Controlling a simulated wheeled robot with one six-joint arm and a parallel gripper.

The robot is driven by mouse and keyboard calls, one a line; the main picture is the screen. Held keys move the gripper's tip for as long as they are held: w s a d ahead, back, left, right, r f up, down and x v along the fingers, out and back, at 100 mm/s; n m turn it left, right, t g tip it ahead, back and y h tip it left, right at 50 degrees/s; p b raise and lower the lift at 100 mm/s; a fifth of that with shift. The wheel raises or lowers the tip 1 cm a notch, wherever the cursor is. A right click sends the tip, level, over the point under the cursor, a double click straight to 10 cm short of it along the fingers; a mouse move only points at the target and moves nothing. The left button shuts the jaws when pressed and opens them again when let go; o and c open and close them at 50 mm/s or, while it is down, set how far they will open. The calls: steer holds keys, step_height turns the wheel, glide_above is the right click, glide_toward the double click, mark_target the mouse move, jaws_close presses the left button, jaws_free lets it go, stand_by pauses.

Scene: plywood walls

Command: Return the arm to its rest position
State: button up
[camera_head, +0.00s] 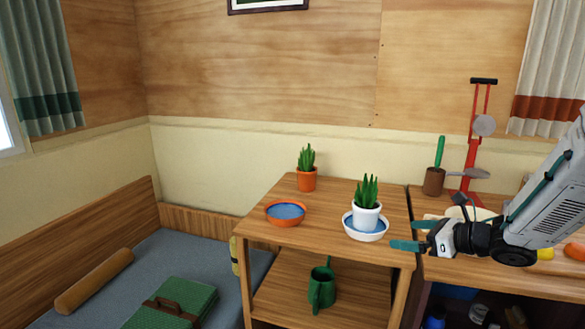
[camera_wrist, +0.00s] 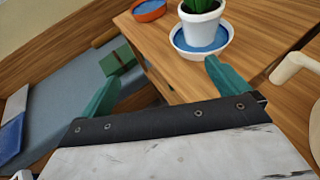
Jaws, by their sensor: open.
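My gripper (camera_head: 412,235) is in the head view at the right, just in front of the wooden shelf's right front corner. Its two green fingers are apart and hold nothing. In the wrist view my gripper (camera_wrist: 160,88) shows its fingers wide apart, with the shelf edge and bed beyond them. My grey arm reaches in from the right edge of the head view. A white pot with a green plant (camera_head: 367,213) stands on a white saucer with a blue inside (camera_head: 365,236), close behind the fingers.
The wooden shelf (camera_head: 308,239) also bears a terracotta pot (camera_head: 307,179) and an orange saucer (camera_head: 286,224). A green watering can (camera_head: 322,290) stands on its lower board. A red upright tool (camera_head: 471,160) stands on the right-hand table. A bed (camera_head: 185,262) is at left.

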steer(key=d+r+m+t+h, duration=0.2)
steer(key=d+r+m+h, duration=0.45)
steer(key=m, duration=0.75)
steer(key=s+r+m+g+h, duration=0.3)
steer(key=s+m+h, duration=0.3)
steer(key=s+m, duration=0.5)
steer(key=s+a+m+g+y, duration=0.1)
steer(key=s+a+m+g, duration=0.3)
steer(key=s+m, duration=0.5)
steer(key=s+a+f+m+g+y, duration=0.1)
steer(key=s+a+m, duration=0.4)
steer(key=s+m, duration=0.5)
steer(key=s+g+y, duration=0.1)
steer(key=s+g, duration=0.1)
steer(key=s, duration=0.1)
steer(key=shift+s+f+m+g, duration=0.25)
steer(key=shift+f+m+g, duration=0.05)
steer(key=shift+g, duration=0.1)
